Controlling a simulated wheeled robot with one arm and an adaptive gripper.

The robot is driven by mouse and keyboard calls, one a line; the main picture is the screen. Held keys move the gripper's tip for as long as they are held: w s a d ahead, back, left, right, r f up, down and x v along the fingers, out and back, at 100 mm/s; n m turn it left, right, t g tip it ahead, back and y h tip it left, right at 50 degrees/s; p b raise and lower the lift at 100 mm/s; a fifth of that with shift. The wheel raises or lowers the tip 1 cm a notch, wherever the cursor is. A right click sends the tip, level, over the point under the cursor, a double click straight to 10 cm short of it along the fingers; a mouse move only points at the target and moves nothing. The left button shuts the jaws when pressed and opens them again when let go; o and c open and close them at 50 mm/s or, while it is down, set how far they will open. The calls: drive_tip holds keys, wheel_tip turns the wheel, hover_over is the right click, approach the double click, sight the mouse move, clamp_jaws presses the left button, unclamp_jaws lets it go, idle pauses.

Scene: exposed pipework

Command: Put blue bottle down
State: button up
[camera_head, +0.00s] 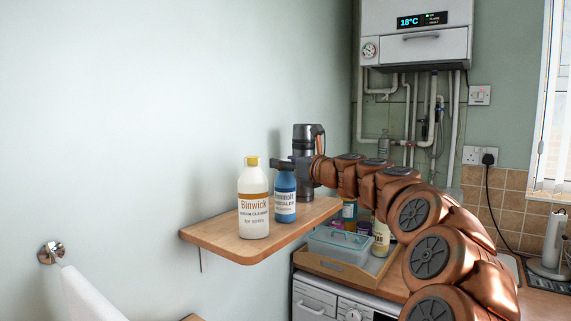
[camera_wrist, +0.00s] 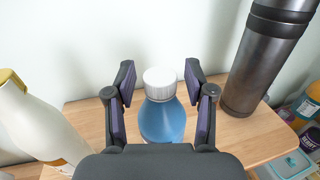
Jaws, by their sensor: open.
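The blue bottle (camera_head: 285,198) stands upright on the wooden wall shelf (camera_head: 262,243), to the right of a white Binwick bottle. In the wrist view the blue bottle (camera_wrist: 162,122) with its white cap sits between my two fingers, with gaps on both sides. My gripper (camera_wrist: 159,84) is open around the bottle's top. In the head view my gripper (camera_head: 284,164) is at the bottle's cap and hides it. The lower part of the bottle is hidden in the wrist view.
The white bottle with a yellow cap (camera_head: 253,200) stands close on the left. A steel flask (camera_head: 300,145) stands behind, to the right in the wrist view (camera_wrist: 262,62). A tray (camera_head: 345,272) with a lidded box and bottles sits on the lower counter. The shelf front is clear.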

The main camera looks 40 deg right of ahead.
drive_tip(key=shift+r, duration=0.1)
drive_tip(key=s+d+b, duration=0.1)
drive_tip(key=s, duration=1.1)
idle(0.4)
